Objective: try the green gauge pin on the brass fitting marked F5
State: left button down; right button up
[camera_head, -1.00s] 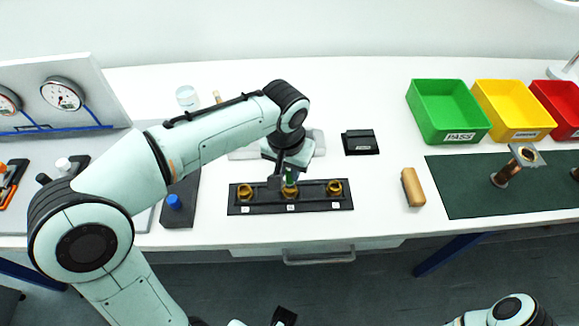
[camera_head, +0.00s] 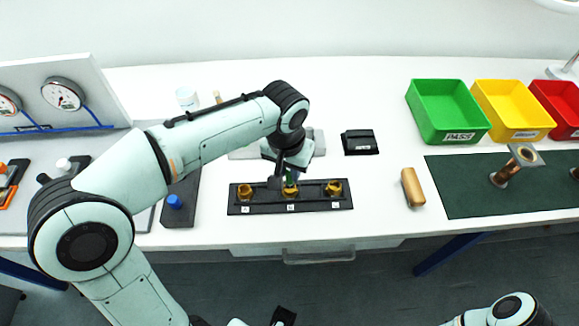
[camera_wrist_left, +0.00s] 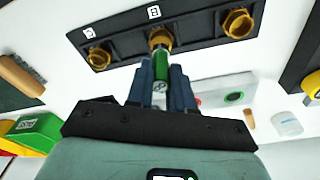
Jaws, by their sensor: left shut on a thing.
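My left gripper (camera_head: 289,184) is shut on the green gauge pin (camera_wrist_left: 160,66), just above the middle brass fitting (camera_head: 290,191). In the left wrist view the pin's tip is at the mouth of this middle fitting (camera_wrist_left: 160,38); I cannot tell how far in it sits. Brass fittings also stand on the left (camera_head: 244,192) and right (camera_head: 334,188) of the black rack (camera_head: 312,194). White labels lie in front of the fittings, but I cannot read which is F5.
Green (camera_head: 446,132), yellow (camera_head: 530,129) and red bins stand at the back right. A dark green mat (camera_head: 455,190) carries a copper-coloured part (camera_head: 505,172).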

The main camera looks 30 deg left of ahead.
pick_arm(q)
jog(key=shift+f+b, duration=0.9)
jog(key=shift+f, duration=0.35)
pick_arm(e)
jog(key=shift+s+f, duration=0.35)
jog(key=shift+f, duration=0.55)
pick_arm(q)
jog(key=shift+r, duration=0.2)
pick_arm(e)
jog(key=shift+w+r, duration=0.1)
jog(key=shift+r, duration=0.05)
pick_arm(q)
jog(key=shift+r+p, duration=0.9)
pick_arm(e)
jog(key=shift+w+r, duration=0.25)
jog(key=shift+r, duration=0.55)
pick_arm(q)
jog(key=shift+r, duration=0.1)
jog(key=shift+r+p, duration=0.7)
jog(key=shift+r, duration=0.05)
jog(key=shift+r+p, duration=1.55)
jog(key=shift+r, duration=0.75)
jog(key=shift+f, duration=0.1)
pick_arm(e)
jog(key=w+r, duration=0.1)
jog(key=r, duration=0.2)
jog(key=w+r, duration=0.1)
jog(key=r, duration=0.1)
jog(key=shift+w, duration=0.3)
